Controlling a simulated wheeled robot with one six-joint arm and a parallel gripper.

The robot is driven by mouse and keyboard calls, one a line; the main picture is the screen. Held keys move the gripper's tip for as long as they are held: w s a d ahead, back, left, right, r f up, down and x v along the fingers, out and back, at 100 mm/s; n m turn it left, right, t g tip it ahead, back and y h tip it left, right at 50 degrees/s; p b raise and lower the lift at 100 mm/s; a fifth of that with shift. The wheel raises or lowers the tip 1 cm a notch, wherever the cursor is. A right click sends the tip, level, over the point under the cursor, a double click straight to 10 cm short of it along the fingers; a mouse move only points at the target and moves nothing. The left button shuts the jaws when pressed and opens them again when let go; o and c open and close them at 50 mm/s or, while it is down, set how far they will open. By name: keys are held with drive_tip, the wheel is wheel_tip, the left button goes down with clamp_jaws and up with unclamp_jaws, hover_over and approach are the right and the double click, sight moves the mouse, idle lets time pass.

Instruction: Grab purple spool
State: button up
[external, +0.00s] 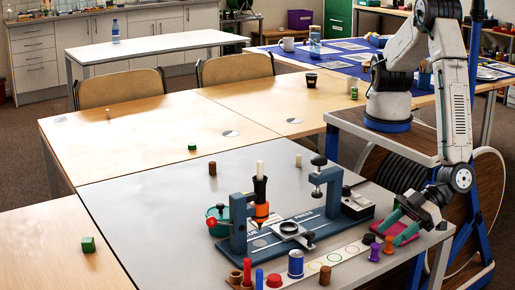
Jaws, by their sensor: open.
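A small purple spool (375,252) stands upright on the pale strip (350,251) at the right front of the grey table. My gripper (393,231) is open, just above and to the right of the spool, with its jaws pointing down and to the left. The jaws and the spool look apart. A red patch shows between and behind the fingers; I cannot tell what it belongs to.
An orange spool (388,245) stands close beside the purple one. A blue cylinder (295,264) and several small pegs stand along the strip. A blue press fixture (285,232) stands behind it. The table's left part is mostly clear.

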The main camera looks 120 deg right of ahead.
sight(375, 245)
drive_tip(key=x, duration=0.3)
drive_tip(key=shift+w+f, duration=0.15)
drive_tip(key=shift+w, duration=0.15)
drive_tip(key=c, duration=1.1)
drive_tip(key=shift+o, duration=0.2)
